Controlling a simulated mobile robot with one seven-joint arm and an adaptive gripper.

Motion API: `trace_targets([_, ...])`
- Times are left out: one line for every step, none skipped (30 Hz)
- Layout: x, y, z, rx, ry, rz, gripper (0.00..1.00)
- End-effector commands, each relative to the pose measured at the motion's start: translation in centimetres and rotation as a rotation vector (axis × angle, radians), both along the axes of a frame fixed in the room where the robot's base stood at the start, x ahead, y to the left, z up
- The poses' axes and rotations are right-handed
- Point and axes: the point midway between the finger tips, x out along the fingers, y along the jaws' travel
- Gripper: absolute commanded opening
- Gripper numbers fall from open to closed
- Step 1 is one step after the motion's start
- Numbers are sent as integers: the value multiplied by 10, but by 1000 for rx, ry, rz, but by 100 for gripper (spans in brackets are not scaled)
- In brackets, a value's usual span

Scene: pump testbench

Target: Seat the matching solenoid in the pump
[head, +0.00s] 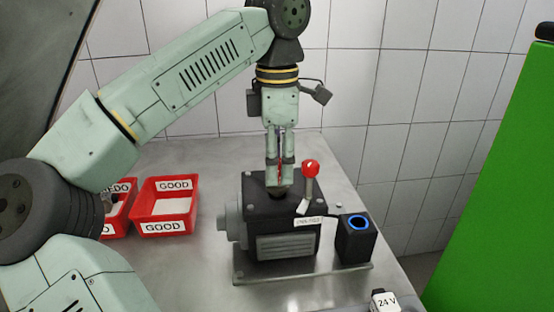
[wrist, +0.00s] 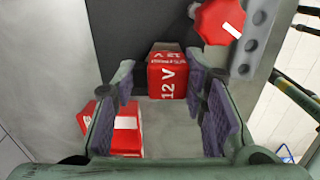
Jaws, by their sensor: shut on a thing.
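My gripper (head: 281,183) points down over the top of the black pump (head: 285,243) and is shut on a red solenoid. In the wrist view the red solenoid (wrist: 167,78) marked "12 V" sits between my fingers (wrist: 163,82). In the head view only a sliver of red shows between the fingers. The pump's top is the dark surface (wrist: 152,18) at the top of the wrist view. Whether the solenoid touches the pump or its socket is hidden. A white solenoid marked "24 V" (head: 385,301) stands at the table's front right.
A red-knobbed lever (head: 311,168) rises close right of my gripper. The pump's label (head: 309,221) is too small to read. A black box with a blue ring (head: 355,241) stands right of the pump. Red bins (head: 166,226), one marked "GOOD", stand left. Bare table lies between.

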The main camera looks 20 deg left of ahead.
Motion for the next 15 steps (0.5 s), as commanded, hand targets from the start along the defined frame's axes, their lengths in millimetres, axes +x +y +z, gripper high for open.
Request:
trace_targets([0, 0, -1, 0, 0, 0, 19])
trace_targets([0, 0, -2, 0, 0, 0, 19])
trace_targets([0, 0, -3, 0, 0, 0, 19])
trace_targets([0, 0, -3, 0, 0, 0, 19])
trace_targets([0, 0, -4, 0, 0, 0, 19])
trace_targets([0, 0, -4, 0, 0, 0, 19])
trace_targets([0, 0, -5, 0, 0, 0, 19])
trace_targets([0, 0, -6, 0, 0, 0, 19])
trace_targets([0, 0, -6, 0, 0, 0, 19])
trace_targets([0, 0, -7, 0, 0, 0, 19])
trace_targets([0, 0, -7, 0, 0, 0, 19])
trace_targets([0, 0, -8, 0, 0, 0, 19])
trace_targets([0, 0, -9, 0, 0, 0, 19])
trace_targets([0, 0, -9, 0, 0, 0, 19])
trace_targets([0, 0, -10, 0, 0, 0, 19])
